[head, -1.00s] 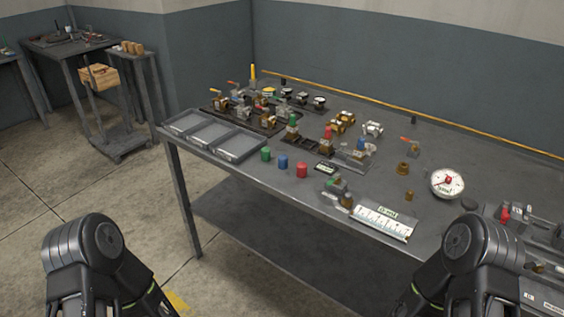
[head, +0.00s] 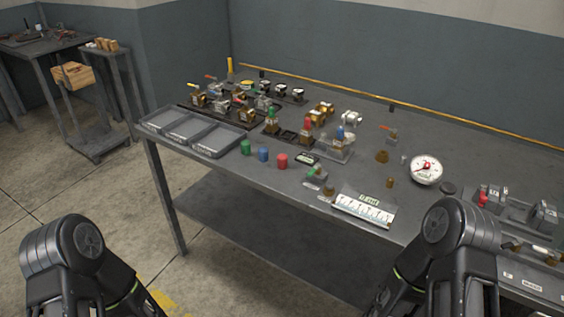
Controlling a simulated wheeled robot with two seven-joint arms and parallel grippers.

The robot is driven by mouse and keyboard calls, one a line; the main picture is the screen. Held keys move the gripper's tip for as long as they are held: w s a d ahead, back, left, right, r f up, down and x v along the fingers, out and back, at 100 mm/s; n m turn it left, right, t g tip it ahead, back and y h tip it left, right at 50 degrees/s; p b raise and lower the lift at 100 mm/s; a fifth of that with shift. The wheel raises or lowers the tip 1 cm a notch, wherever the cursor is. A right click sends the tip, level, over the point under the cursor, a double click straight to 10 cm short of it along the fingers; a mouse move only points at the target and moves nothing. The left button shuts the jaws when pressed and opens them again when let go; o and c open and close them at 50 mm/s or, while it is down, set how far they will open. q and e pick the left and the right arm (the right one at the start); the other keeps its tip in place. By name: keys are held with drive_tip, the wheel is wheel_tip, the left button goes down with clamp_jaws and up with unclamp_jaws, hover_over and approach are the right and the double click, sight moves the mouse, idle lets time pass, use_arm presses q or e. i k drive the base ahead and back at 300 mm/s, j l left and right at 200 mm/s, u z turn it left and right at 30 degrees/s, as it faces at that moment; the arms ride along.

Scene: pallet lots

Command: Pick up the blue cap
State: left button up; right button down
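The blue cap (head: 263,155) stands on the grey workbench (head: 215,169) near its front edge. A green cap (head: 246,147) stands to its left and a red cap (head: 282,160) to its right, with small gaps between them. Another blue piece (head: 340,132) sits on a fitting farther back. My two arms come in at the bottom left and bottom right, well short of the blue cap. Both grippers lie outside the picture, so their fingers do not show.
A grey three-compartment tray (head: 196,132) lies left of the caps. Valves on dark racks stand behind. A white gauge (head: 425,170) and a labelled white card (head: 364,207) lie to the right. A cart (head: 98,146) stands on the floor at the far left.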

sight(263, 152)
drive_tip(key=i+j+z, duration=0.1)
drive_tip(key=z, duration=1.2)
drive_tip(key=j+z, duration=0.35)
drive_tip(key=j, duration=0.15)
drive_tip(key=k+j+z, duration=0.15)
drive_tip(key=j+z, duration=0.25)
drive_tip(key=k+j+z, duration=0.15)
drive_tip(key=j+z, duration=0.2)
drive_tip(key=j, duration=0.2)
drive_tip(key=k+j, duration=0.1)
drive_tip(key=j, duration=0.2)
drive_tip(key=k+j, duration=0.15)
drive_tip(key=j, duration=0.15)
drive_tip(key=k+j, duration=0.1)
drive_tip(key=j, duration=0.2)
drive_tip(key=z, duration=0.05)
